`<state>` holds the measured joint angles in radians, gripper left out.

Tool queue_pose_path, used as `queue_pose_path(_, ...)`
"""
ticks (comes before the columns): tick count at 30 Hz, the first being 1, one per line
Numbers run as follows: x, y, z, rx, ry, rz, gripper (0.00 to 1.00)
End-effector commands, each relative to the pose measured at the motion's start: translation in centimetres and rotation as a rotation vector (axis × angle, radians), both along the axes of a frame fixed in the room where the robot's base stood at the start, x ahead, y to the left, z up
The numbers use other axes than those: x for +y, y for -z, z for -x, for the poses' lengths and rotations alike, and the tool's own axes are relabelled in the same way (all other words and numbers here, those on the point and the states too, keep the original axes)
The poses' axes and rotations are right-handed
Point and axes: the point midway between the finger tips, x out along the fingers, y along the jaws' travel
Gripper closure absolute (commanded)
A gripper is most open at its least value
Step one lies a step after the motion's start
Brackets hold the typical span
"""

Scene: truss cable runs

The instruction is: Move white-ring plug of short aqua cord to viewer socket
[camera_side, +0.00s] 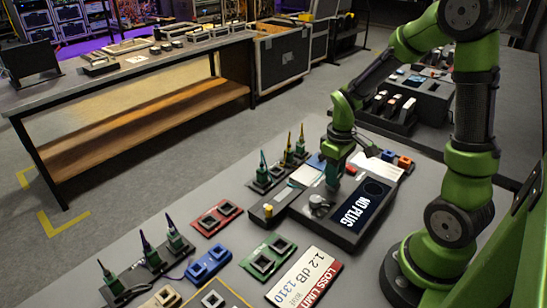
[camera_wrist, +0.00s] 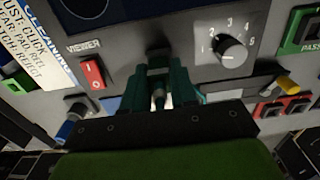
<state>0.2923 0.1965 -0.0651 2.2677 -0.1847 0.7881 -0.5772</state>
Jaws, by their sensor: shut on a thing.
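My gripper (camera_side: 334,178) points down over the left part of the viewer (camera_side: 345,229), a dark box whose screen reads "NO PLUG". In the wrist view, the teal fingers of my gripper (camera_wrist: 159,92) are shut on a small dark plug (camera_wrist: 158,97), between the red switch and the dial. I cannot make out a white ring or an aqua cord on it. Whether the plug touches the viewer, I cannot tell.
A grey dial (camera_wrist: 232,50) and a red switch (camera_wrist: 92,73) flank my fingers. Red (camera_side: 215,218), blue (camera_side: 208,262) and green (camera_side: 267,257) socket blocks lie left of the viewer. Upright plugs stand at the back (camera_side: 290,150) and front left (camera_side: 147,250). A loss limit sign lies in front.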

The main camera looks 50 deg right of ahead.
Motion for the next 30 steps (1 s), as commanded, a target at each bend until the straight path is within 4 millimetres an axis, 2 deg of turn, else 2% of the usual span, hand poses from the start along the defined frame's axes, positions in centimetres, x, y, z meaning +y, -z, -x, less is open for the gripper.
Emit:
queue_pose_path(20,0.0,0.22,0.0,0.0,0.0,0.0,1.0)
queue_pose_path(21,0.0,0.24,0.0,0.0,0.0,0.0,0.71)
queue_pose_path(27,0.0,0.23,0.0,0.0,0.0,0.0,0.43)
queue_pose_path(30,0.0,0.23,0.01,0.0,0.0,0.0,0.43)
